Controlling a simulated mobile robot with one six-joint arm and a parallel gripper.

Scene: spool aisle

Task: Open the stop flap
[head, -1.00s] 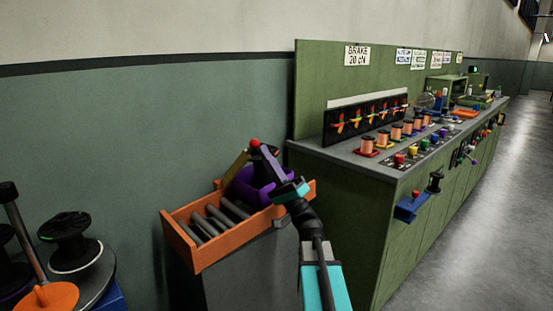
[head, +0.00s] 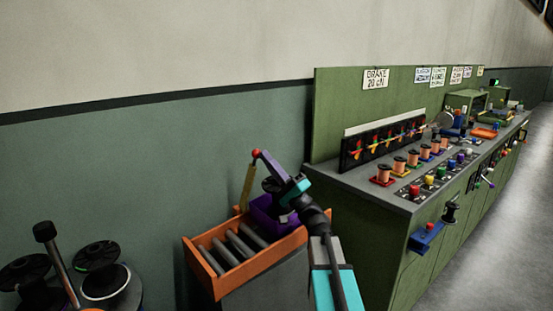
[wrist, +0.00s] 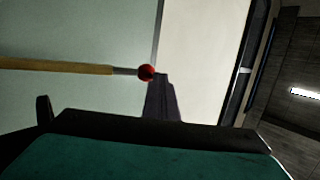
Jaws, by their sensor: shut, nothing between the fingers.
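A yellowish bar (head: 247,188) with a red ball (head: 255,153) at its top stands steeply above the far side of an orange tray (head: 262,268). In the wrist view the bar (wrist: 60,66) comes in from the left and narrows to a grey tip with the red ball (wrist: 147,72). I cannot tell for certain whether this bar belongs to the stop flap; its lower end is hidden. My gripper (head: 263,159) is shut and empty, its tip at the ball. In the wrist view my gripper (wrist: 160,78) is right beside the ball; contact is unclear.
The tray holds several grey rods (head: 238,243) and a purple bin (head: 268,212). A green bench (head: 385,245) with copper spools (head: 398,164) stands at the right. Black spools (head: 98,270) are at the lower left. Open floor (head: 480,260) lies right of the bench.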

